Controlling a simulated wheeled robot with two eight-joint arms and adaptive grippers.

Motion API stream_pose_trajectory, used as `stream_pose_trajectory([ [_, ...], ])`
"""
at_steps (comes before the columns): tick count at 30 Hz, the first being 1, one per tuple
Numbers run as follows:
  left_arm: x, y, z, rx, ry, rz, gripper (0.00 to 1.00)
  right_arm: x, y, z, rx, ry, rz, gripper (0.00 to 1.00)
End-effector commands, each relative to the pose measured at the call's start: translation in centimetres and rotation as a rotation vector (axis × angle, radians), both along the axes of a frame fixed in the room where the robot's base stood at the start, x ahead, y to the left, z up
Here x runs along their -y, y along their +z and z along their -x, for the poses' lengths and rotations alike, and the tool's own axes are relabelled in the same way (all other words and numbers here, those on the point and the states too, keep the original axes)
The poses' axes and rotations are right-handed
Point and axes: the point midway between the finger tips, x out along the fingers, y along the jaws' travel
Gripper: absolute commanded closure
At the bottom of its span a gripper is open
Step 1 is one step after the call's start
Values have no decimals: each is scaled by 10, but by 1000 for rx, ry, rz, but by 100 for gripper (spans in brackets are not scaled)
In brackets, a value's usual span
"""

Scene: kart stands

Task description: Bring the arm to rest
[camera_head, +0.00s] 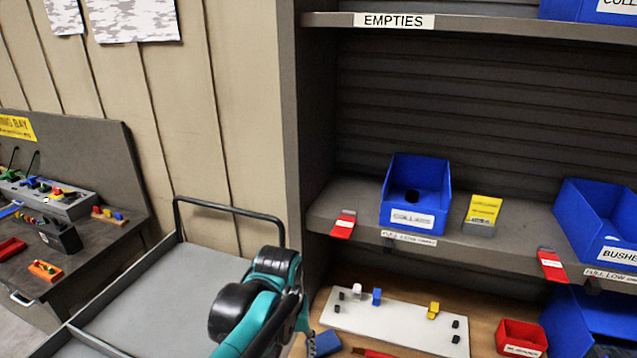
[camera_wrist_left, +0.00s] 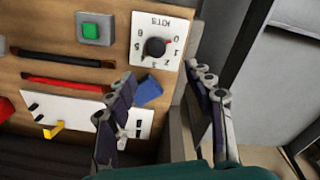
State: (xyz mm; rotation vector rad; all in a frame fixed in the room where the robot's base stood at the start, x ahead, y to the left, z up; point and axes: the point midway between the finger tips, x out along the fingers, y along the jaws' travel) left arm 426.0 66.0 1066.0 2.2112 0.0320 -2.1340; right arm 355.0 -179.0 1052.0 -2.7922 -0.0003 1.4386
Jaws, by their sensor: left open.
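My left arm (camera_head: 262,300), teal with black joints, rises from the bottom of the head view in front of the grey tray. Its gripper is mostly hidden behind the arm there. In the left wrist view my left gripper (camera_wrist_left: 160,88) is open, with its two dark fingers well apart and nothing held between them. Beyond the fingers is the wooden bench top (camera_wrist_left: 30,70) with a blue block (camera_wrist_left: 149,90) near the left finger. My right gripper is in neither view.
A white board (camera_head: 395,322) with small pegs lies on the bench below the shelf. A blue collars bin (camera_head: 414,205) stands on the shelf (camera_head: 345,200). A red bin (camera_head: 521,338) is at right. The grey tray (camera_head: 185,290) is empty. The wrist view shows a dial (camera_wrist_left: 155,47) and green button (camera_wrist_left: 91,30).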

Motion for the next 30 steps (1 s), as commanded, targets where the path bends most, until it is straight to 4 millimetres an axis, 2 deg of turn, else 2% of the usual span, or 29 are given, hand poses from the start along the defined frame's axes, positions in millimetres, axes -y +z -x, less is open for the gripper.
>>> stream_pose_trajectory([
  [9,-72,-6,45,330,-22,10,47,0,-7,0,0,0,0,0],
  [15,-102,-18,66,513,-40,-29,47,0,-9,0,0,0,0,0],
  [21,-112,-23,72,582,-50,-53,47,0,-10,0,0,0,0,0],
  [30,-112,-23,72,582,-50,-53,47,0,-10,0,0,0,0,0],
])
